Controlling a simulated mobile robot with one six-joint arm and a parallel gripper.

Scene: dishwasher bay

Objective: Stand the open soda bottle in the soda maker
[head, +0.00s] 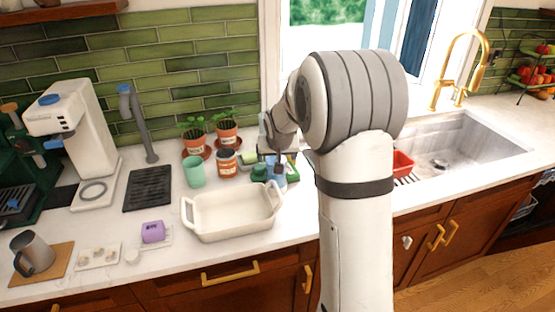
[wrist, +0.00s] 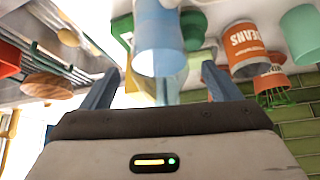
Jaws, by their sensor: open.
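The soda bottle seems to be the translucent blue vessel (wrist: 158,45) in the wrist view, which is turned upside down. In the head view it shows as a small blue patch (head: 278,180) behind the white baking dish, mostly hidden by my arm. My gripper (wrist: 162,78) is open, with one blue finger to each side of the bottle in the picture. I cannot tell whether the fingers touch it. The soda maker appears to be the white machine (head: 72,118) with a blue top at the left, its round base plate bare.
A white baking dish (head: 232,216) stands in front of the gripper. A beans can (head: 226,163), a green cup (head: 194,171) and potted plants (head: 226,133) stand to its left. A grey tap (head: 140,125) rises behind a black mat (head: 148,188). The sink (head: 455,145) is at the right.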

